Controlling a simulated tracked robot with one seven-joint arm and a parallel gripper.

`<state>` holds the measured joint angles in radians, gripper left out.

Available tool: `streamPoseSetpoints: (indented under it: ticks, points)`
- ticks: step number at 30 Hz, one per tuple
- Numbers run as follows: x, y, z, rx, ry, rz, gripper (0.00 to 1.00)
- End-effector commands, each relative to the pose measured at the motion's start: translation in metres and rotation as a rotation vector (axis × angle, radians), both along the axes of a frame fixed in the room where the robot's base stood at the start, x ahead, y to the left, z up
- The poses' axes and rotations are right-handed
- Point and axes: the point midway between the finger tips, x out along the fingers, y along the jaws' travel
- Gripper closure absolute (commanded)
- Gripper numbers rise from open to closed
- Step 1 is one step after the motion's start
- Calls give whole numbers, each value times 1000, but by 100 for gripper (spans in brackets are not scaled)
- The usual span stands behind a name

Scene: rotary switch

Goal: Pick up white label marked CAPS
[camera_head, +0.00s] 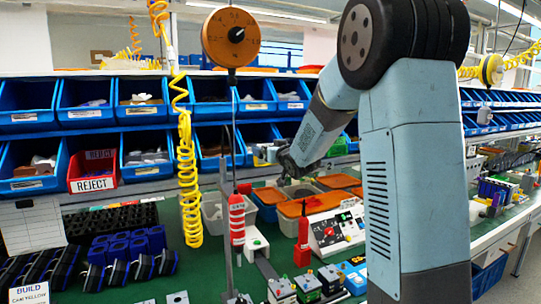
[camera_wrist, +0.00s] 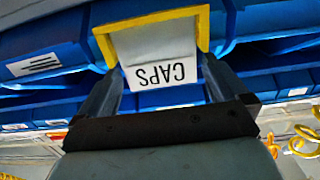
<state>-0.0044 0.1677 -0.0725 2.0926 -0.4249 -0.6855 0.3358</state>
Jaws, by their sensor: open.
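The white label marked CAPS (camera_wrist: 162,76) shows upside down in the wrist view, at the lower edge of a yellow-framed opening (camera_wrist: 204,28) on the front of a blue bin. My gripper (camera_wrist: 162,66) is open, with one dark finger on each side of the label. I cannot tell whether the fingers touch it; no grip shows. In the head view my gripper (camera_head: 285,165) reaches toward the lower bin row, and the label's lettering cannot be read there.
Blue bins (camera_head: 87,101) line the rack in two rows, with a red REJECT bin (camera_head: 92,172). A yellow coiled hose (camera_head: 188,180) and a hanging red tool (camera_head: 237,220) are left of my arm. Below stand orange-lidded containers (camera_head: 310,205) and a switch panel (camera_head: 332,230).

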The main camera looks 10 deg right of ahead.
Motion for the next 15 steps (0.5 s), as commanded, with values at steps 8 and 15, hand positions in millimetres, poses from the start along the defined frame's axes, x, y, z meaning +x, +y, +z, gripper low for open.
streamPoseSetpoints:
  ticks: [8,15]
  points:
    - [0,0,0,0,0,0,17]
    - [0,-1,0,0,0,0,40]
